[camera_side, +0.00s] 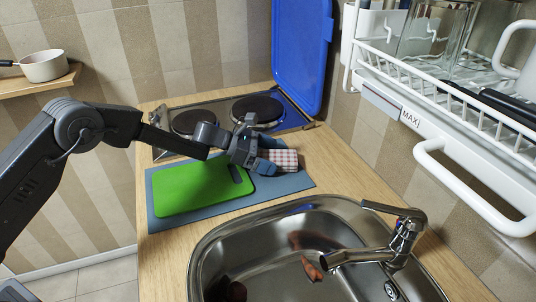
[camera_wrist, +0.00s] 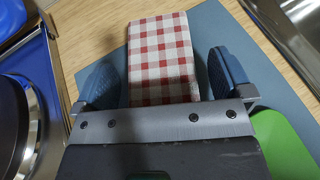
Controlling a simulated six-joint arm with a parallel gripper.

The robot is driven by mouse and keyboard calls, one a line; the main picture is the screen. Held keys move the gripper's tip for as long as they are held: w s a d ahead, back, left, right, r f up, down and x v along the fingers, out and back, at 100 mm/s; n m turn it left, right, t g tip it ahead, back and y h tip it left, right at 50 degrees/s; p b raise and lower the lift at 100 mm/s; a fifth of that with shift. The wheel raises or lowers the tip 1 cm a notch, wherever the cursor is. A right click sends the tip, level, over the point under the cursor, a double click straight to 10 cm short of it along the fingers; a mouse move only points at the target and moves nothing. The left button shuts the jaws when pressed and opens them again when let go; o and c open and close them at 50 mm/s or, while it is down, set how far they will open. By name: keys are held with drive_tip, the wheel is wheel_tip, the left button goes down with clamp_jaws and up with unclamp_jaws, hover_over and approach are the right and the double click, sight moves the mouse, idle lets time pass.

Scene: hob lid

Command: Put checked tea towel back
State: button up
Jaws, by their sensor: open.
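The checked tea towel (camera_side: 284,160) is a folded red-and-white piece lying on the blue-grey mat (camera_side: 299,184). In the wrist view the towel (camera_wrist: 161,50) reaches in between the two blue fingers of my gripper (camera_wrist: 165,72). A gap shows on each side of it, so the fingers are apart from it or barely beside it. In the side view my gripper (camera_side: 263,154) is low over the mat at the towel's left end, and hides that end. The jaws are open.
A green cutting board (camera_side: 190,190) lies on the mat at the left. The hob (camera_side: 190,121) with its raised blue lid (camera_side: 301,50) stands behind. The sink (camera_side: 310,236) and tap (camera_side: 405,236) are in front. A white dish rack (camera_side: 450,85) hangs at the right.

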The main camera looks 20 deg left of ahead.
drive_tip(key=shift+r, duration=0.15)
drive_tip(key=shift+a+r, duration=0.15)
drive_tip(key=shift+a, duration=0.15)
drive_tip(key=v, duration=1.1)
drive_tip(key=shift+s+a, duration=0.15)
drive_tip(key=shift+s, duration=0.05)
drive_tip(key=shift+r, duration=0.1)
drive_tip(key=s+r+m+g+y, duration=0.1)
drive_tip(key=s+r+m+y, duration=0.1)
drive_tip(key=s+r+m, duration=0.6)
drive_tip(key=s+r+m+g+y, duration=0.1)
drive_tip(key=s+r+m+y, duration=0.25)
drive_tip(key=s+r, duration=0.45)
drive_tip(key=s+a+f+m+t+y, duration=0.1)
drive_tip(key=s+a+m+y, duration=0.2)
drive_tip(key=s, duration=0.7)
drive_tip(key=s+a+f+m+t+y, duration=0.1)
drive_tip(key=s+a+m+y, duration=0.3)
drive_tip(key=s+m, duration=0.4)
drive_tip(key=s+a, duration=0.1)
drive_tip(key=s, duration=0.2)
drive_tip(key=shift+s+a+f+t, duration=0.25)
drive_tip(key=shift+s+f+t, duration=0.05)
drive_tip(key=shift+f, duration=0.1)
